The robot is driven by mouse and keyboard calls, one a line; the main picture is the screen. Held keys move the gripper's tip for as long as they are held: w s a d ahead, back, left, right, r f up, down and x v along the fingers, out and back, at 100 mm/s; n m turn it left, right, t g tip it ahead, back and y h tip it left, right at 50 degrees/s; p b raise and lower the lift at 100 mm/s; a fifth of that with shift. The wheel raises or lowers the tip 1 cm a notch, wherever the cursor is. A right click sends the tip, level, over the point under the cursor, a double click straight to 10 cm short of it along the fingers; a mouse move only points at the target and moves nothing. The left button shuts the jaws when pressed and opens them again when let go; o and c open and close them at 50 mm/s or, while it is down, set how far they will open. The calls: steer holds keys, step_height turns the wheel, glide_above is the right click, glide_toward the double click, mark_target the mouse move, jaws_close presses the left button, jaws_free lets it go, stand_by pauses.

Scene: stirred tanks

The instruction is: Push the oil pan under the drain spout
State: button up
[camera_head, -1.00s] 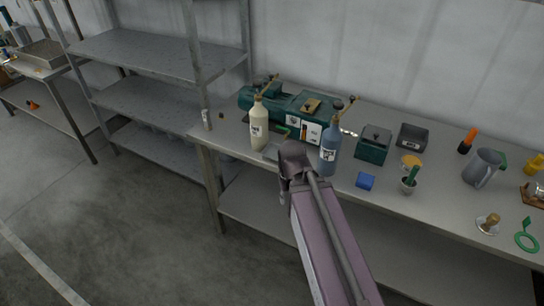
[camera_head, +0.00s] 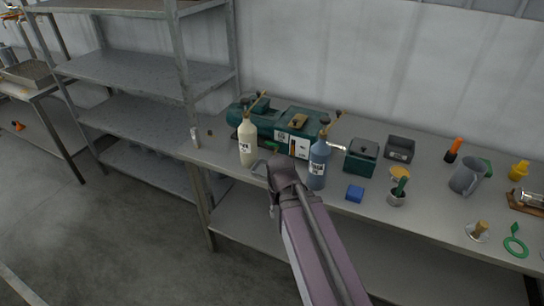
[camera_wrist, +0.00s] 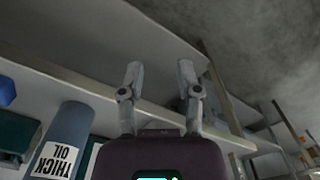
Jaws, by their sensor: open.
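My gripper (camera_wrist: 160,68) shows two grey fingers spread apart with nothing between them in the wrist view. In the head view my wrist is over the front edge of the bench, between a cream bottle (camera_head: 247,143) and a blue bottle (camera_head: 318,165); the fingers are not clear there. A small grey piece (camera_head: 259,168) shows just left of my wrist; I cannot tell whether it is the oil pan or a finger. A green machine (camera_head: 297,132) stands behind the bottles. I cannot make out its drain spout; the blue bottle and my wrist partly cover its front.
The blue bottle, labelled THICK OIL, is close in the wrist view (camera_wrist: 64,140). A blue block (camera_head: 355,193), a green box (camera_head: 361,158), a dark bin (camera_head: 400,148) and a grey jug (camera_head: 467,177) stand to the right. A metal shelf rack (camera_head: 140,75) stands left of the bench.

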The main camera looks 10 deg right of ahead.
steer(key=w+d+r+m+p, duration=0.1)
steer(key=w+r+m+p, duration=0.1)
steer(key=w, duration=0.5)
steer(key=w+d+r+m+p, duration=0.2)
steer(key=w+r+m+p, duration=0.1)
steer(key=w, duration=0.5)
steer(key=w+d+r+m+p, duration=0.2)
steer(key=w+r+p, duration=0.1)
steer(key=w, duration=0.4)
steer(key=shift+w+d+r+m, duration=0.25)
steer(key=shift+w+r+m, duration=0.05)
steer(key=shift+r, duration=0.05)
steer(key=shift+f, duration=0.15)
step_height(320, 180, down, 14)
steer(key=b, duration=1.3)
steer(key=shift+r, duration=0.25)
jaws_close()
